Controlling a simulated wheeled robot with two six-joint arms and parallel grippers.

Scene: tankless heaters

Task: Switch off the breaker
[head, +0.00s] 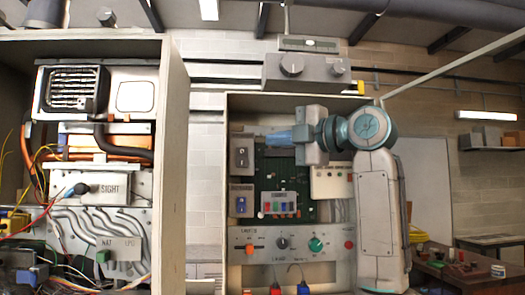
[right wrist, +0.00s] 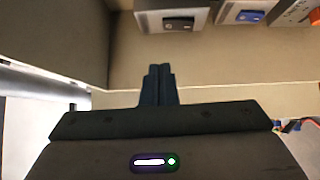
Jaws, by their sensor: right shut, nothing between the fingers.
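Two grey switch boxes are mounted at the left side of the open cabinet in the head view. The upper box (head: 242,152) has a dark rocker switch and the lower box (head: 242,200) has a blue one. No label reading "breaker" is legible. My right gripper (head: 268,138) is shut and empty, its fingers pointing left toward the upper box, apparently apart from it. In the right wrist view the shut fingers (right wrist: 159,72) point toward the cabinet wall, below the black rocker switch (right wrist: 179,23). The blue switch (right wrist: 249,16) is to its right. My left gripper is not in view.
A green circuit board (head: 275,174) and a white button panel (head: 331,181) sit behind and below my right gripper. A knob panel (head: 262,243) lies lower. A grey box with knobs (head: 305,72) hangs above. An open heater cabinet (head: 174,170) with loose wires stands left.

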